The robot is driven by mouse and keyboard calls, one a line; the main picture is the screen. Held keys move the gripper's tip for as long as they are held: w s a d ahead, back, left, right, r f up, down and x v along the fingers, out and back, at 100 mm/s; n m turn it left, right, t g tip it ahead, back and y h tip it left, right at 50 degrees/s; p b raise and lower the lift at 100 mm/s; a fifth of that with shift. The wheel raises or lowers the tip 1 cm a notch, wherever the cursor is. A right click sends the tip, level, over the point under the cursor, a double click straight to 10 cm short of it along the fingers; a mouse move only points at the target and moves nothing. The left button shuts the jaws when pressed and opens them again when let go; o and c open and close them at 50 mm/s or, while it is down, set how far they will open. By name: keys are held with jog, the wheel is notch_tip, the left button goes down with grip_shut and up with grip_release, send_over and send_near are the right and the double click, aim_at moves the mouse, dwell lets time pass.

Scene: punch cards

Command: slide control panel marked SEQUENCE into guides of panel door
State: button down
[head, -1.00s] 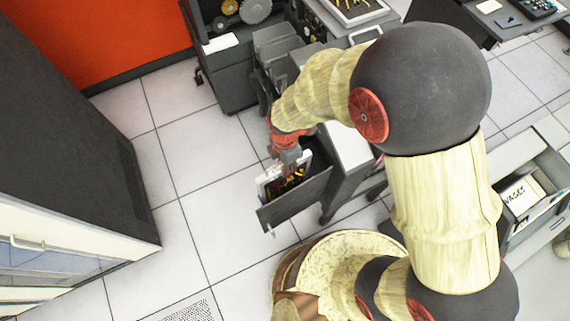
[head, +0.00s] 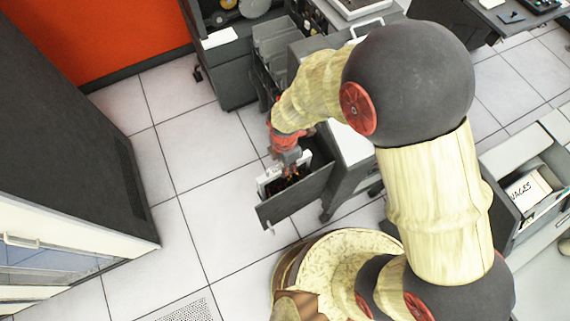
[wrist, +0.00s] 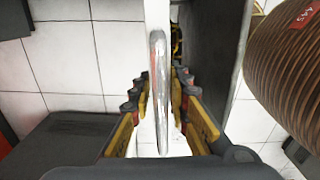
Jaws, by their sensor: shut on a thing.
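The control panel (head: 270,181) is a thin, pale panel with dark and coloured wiring on its inner side. My gripper (head: 288,165) is above it, pointing down. In the wrist view my gripper (wrist: 160,108) is shut on the panel's shiny metal handle (wrist: 158,60), with the white panel edge (wrist: 157,12) behind it. The dark grey panel door (head: 282,207) stands swung out from a cabinet, close beside the panel. It shows as a grey face (wrist: 213,60) to the right in the wrist view. The guides and the SEQUENCE marking cannot be made out.
The cabinet (head: 352,148) stands right of the door, with grey bins (head: 278,48) behind. A drawer holding a box marked WAGES (head: 525,193) is open at right. A large dark cabinet (head: 70,110) stands at left. White floor between it and the door is clear.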

jog(key=shift+f+b, duration=0.8)
jog(key=shift+f, duration=0.65)
jog(key=shift+f+b, duration=0.85)
jog(key=shift+f, duration=0.35)
jog(key=c, duration=2)
grip_release()
jog(key=shift+c, duration=0.2)
jog(key=o, duration=0.4)
jog(key=shift+s, duration=0.1)
notch_tip(320, 180, up, 12)
